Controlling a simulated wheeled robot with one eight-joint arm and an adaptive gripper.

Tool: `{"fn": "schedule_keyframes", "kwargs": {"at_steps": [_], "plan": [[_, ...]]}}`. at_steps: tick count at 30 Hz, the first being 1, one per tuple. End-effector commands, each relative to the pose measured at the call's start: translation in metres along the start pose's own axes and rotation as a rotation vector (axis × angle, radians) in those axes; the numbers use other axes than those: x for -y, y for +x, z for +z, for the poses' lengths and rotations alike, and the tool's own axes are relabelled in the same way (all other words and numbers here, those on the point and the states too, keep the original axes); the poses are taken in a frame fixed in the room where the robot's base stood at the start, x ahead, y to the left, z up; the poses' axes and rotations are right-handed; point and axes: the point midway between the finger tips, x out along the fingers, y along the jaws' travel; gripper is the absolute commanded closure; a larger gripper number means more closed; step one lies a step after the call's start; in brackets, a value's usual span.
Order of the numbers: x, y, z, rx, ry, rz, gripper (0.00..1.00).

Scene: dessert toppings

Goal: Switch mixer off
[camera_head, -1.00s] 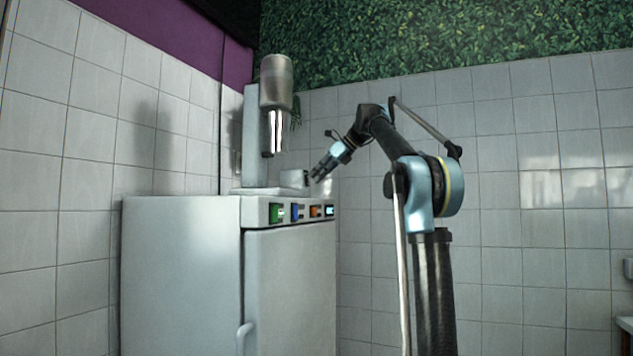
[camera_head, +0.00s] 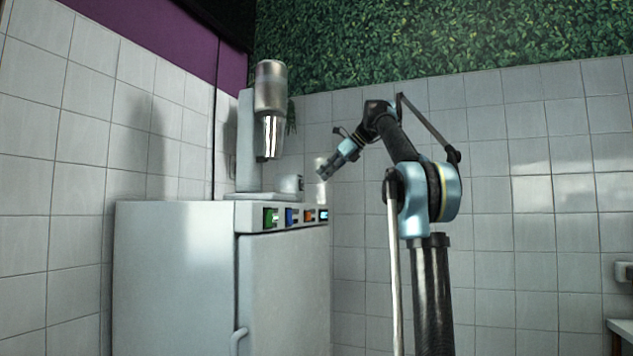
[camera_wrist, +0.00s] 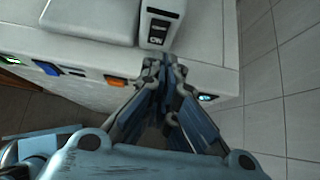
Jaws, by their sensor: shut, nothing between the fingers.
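The mixer (camera_head: 271,88) is a grey upright machine with a metal cup (camera_head: 270,138), standing on top of a white cabinet. The small block at the front of its base (camera_head: 291,184) carries a dark switch (camera_wrist: 159,29) in the wrist view, with lettering that looks like "ON" below it.
The white cabinet (camera_head: 175,260) has a front strip with green (camera_head: 270,217), blue (camera_head: 291,216) and orange (camera_head: 309,215) switches and a small lit display (camera_wrist: 207,98). Tiled walls (camera_head: 540,190) stand behind. A ledge (camera_head: 620,330) shows at the far right.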

Motion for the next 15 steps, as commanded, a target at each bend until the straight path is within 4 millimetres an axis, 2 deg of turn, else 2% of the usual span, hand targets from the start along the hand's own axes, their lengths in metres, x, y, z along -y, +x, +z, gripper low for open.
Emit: {"fn": "schedule_keyframes", "kwargs": {"at_steps": [6, 15], "plan": [[-0.001, -0.034, 0.009, 0.000, -0.001, 0.002, 1.00], [-0.001, -0.068, 0.017, 0.000, -0.003, 0.004, 1.00]]}}
